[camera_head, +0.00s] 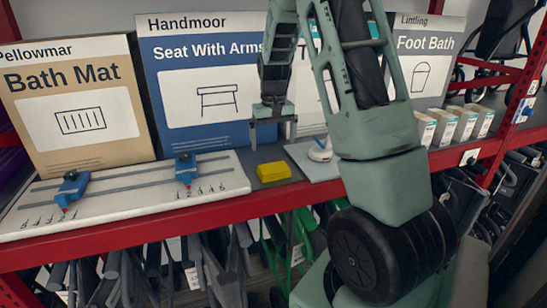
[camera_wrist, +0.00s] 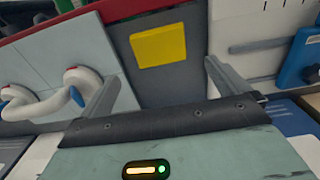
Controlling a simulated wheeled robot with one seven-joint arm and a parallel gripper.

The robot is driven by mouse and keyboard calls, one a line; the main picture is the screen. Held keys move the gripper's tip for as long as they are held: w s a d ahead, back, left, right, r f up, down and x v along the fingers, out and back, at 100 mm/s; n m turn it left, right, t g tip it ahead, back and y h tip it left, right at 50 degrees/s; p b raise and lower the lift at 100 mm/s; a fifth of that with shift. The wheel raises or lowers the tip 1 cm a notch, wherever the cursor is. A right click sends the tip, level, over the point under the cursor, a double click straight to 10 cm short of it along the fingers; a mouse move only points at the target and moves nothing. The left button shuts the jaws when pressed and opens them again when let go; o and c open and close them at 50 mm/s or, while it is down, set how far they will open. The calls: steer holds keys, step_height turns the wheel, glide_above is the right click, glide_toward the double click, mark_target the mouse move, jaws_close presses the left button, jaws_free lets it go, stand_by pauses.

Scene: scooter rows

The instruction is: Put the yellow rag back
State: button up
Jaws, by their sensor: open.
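The yellow rag (camera_head: 273,172) is a small folded yellow block lying on the dark shelf surface, between a white board and a light grey panel. In the wrist view the yellow rag (camera_wrist: 159,46) lies beyond and between my two fingers, with a clear gap to both. My gripper (camera_head: 273,134) is open and empty, pointing down above and just behind the rag. In the wrist view my gripper (camera_wrist: 165,80) has its fingers spread wide apart.
The white board (camera_head: 125,200) with two blue sliding pieces (camera_head: 186,169) lies left of the rag. The grey panel (camera_head: 307,158) with a white-and-red handle (camera_head: 320,151) lies right. Large boxes (camera_head: 205,82) stand behind. A red rail (camera_head: 130,240) edges the shelf front.

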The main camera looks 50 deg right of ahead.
steer(key=s+a+r+n+y, duration=0.1)
steer(key=a+r+n, duration=0.15)
steer(key=a, duration=1.05)
steer(key=a+r+n, duration=0.1)
steer(key=a+n, duration=0.2)
steer(key=a, duration=1)
steer(key=s+a+f+n, duration=0.2)
steer(key=s+a+n, duration=0.6)
steer(key=s+a, duration=1)
steer(key=s, duration=0.4)
steer(key=shift+n, duration=0.25)
